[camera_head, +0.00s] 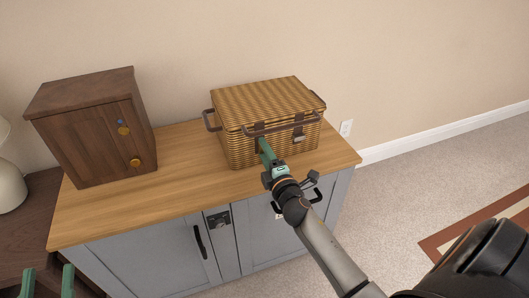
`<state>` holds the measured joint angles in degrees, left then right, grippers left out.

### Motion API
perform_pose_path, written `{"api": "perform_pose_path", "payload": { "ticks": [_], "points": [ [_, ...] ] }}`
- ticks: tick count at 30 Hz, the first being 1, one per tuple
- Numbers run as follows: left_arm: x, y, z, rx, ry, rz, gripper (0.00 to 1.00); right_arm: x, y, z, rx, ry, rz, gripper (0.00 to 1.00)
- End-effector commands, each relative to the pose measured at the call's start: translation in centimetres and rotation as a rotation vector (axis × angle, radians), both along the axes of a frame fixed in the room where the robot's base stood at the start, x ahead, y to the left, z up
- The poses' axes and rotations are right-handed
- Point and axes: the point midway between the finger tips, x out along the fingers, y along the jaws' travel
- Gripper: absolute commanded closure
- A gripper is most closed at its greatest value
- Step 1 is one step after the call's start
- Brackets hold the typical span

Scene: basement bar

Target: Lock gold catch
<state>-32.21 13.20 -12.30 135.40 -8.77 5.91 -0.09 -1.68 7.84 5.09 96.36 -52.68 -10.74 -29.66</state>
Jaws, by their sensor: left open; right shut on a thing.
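Two gold round fittings show on the front of the dark wooden box: an upper one (124,131) just below a small blue piece (121,121), and a lower one (135,163). I cannot tell which is the gold catch, or its state. My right gripper (262,146) has green fingers and is shut at the front of the wicker basket (240,150), by its left front strap and below the handle bar. Its fingers hide what they hold. My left gripper (47,282) is open and empty at the bottom left, far from the box; only its green fingertips show.
The wooden box (80,145) and basket stand on a wood-topped grey cabinet (160,212) with black door handles. The counter between them is clear. A brown side table (28,225) with a white lamp (10,180) is at left. A wall is behind; carpet is at right.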

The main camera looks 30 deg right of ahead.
Motion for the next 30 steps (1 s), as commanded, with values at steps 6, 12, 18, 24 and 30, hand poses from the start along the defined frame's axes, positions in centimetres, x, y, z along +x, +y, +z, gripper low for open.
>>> {"api": "perform_pose_path", "payload": {
  "ticks": [6,12,18,24,30],
  "points": [
    [-0.02,-0.01,0.10,0.000,-0.004,-0.001,0.50,0.01,0.00,0.02,0.016,-0.004,0.000,1.00],
    [-0.02,-0.01,0.14,0.000,-0.005,-0.001,0.50,0.01,0.01,0.02,0.017,-0.004,0.000,1.00],
    [-0.03,0.00,0.18,-0.001,-0.006,-0.001,0.50,0.01,0.01,0.02,0.016,-0.004,0.000,0.37],
    [-0.03,0.00,0.18,0.000,-0.005,-0.001,0.50,0.01,0.01,0.01,0.014,-0.003,0.000,0.20],
    [-0.02,-0.01,0.20,0.000,-0.005,-0.001,0.50,-0.03,0.02,0.00,0.014,-0.003,0.000,0.20]
  ]
}}
